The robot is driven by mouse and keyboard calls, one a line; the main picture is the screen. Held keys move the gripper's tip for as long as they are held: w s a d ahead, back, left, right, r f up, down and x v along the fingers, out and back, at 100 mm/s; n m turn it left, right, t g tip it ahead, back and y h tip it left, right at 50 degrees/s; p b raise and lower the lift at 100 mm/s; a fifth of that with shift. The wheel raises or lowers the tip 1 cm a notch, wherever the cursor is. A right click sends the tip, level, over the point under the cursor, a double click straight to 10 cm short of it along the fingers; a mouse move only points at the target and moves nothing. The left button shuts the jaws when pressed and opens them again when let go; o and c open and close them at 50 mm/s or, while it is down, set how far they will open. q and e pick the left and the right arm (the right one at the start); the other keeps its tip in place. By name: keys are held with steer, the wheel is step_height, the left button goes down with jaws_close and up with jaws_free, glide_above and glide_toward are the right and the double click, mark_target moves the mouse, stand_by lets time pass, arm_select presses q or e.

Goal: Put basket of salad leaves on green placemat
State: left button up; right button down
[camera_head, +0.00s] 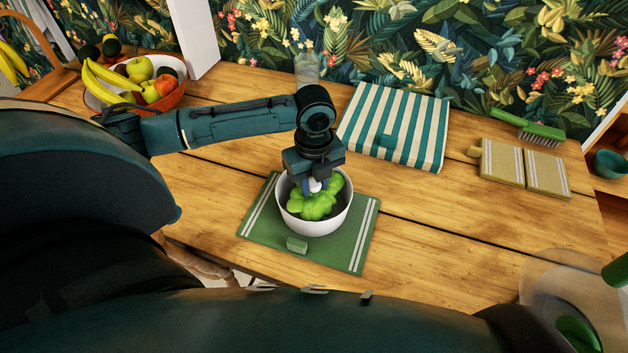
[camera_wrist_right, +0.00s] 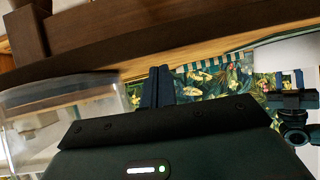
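The basket of salad leaves, a white bowl (camera_head: 322,225) filled with bright green leaves (camera_head: 318,205), rests on the green placemat (camera_head: 345,255) with white stripes near the table's front edge. My left gripper (camera_head: 314,187) points down into the bowl from above, over its leaves. Its fingertips are partly hidden by the gripper body and leaves, so its grip is unclear. My right gripper (camera_wrist_right: 160,88) shows only in the right wrist view, with its two dark fingers close together and nothing visible between them.
A fruit bowl (camera_head: 172,98) stands at the back left. A transparent container (camera_wrist_right: 60,115) is beside my right gripper. Table right of the placemat is clear.

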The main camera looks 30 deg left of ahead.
arm_select(q)
steer(key=o, duration=0.5)
steer(key=shift+c, duration=0.2)
step_height(320, 180, up, 12)
steer(key=shift+r, duration=0.2)
steer(key=shift+s+f, duration=0.1)
stand_by(0.5)
